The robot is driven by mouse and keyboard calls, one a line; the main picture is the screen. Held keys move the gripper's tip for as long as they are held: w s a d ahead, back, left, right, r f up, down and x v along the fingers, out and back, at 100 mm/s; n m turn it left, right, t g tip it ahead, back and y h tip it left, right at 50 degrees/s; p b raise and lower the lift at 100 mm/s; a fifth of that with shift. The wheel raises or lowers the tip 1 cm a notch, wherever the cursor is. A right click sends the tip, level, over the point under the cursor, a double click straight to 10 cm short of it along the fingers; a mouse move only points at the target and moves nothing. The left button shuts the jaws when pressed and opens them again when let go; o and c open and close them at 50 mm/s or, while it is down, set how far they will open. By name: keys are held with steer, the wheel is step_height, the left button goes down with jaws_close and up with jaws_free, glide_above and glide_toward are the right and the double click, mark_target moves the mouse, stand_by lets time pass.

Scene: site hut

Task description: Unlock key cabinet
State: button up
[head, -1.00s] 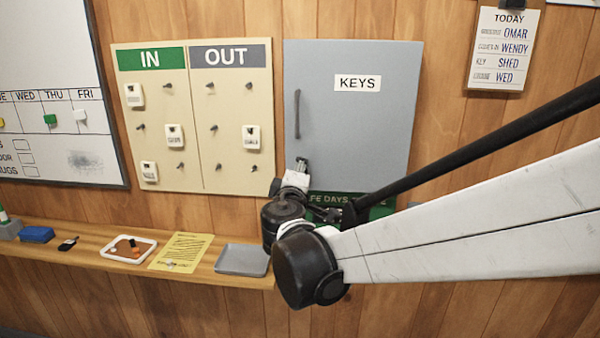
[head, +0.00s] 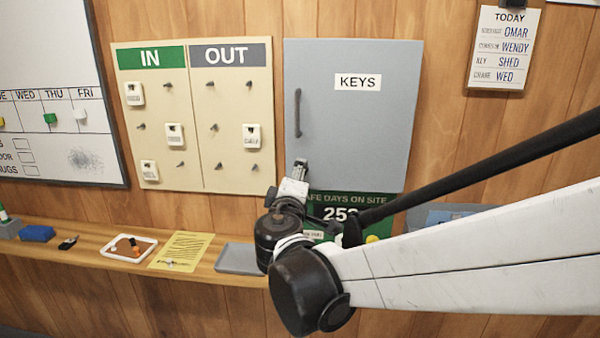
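The grey key cabinet (head: 375,130) hangs on the wood wall, marked KEYS (head: 358,83). Its door looks shut, with a dark upright handle (head: 298,112) on the left side. My gripper (head: 301,168) points up at the cabinet's lower left corner, below the handle, seen from behind.
A cream IN/OUT board (head: 192,110) with tags hangs to the left. A shelf (head: 195,272) below bears a grey tray (head: 240,258), a yellow sheet (head: 182,250) and a white tray (head: 128,248). A green sign (head: 345,199) is under the cabinet. A note board (head: 502,48) hangs right.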

steer(key=s, duration=0.7)
steer(key=shift+s+a, duration=0.4)
steer(key=s+d+f+m+g+h, duration=0.1)
steer(key=s+d+f+m+g, duration=0.25)
steer(key=d, duration=0.55)
steer(key=s+d+f+m+g+h, duration=0.1)
steer(key=s+d+f+m+g, duration=0.25)
steer(key=d, duration=0.55)
steer(key=s+d+f+m+g+y, duration=0.2)
steer(key=s+f+m, duration=0.1)
steer(key=s, duration=0.4)
steer(key=s+d+f+m+g+y, duration=0.1)
steer(key=s+f+m+g, duration=0.1)
steer(key=s, duration=0.5)
steer(key=shift+d+f+m+y, duration=0.4)
steer(key=shift+f+m, duration=0.4)
steer(key=shift+m, duration=0.2)
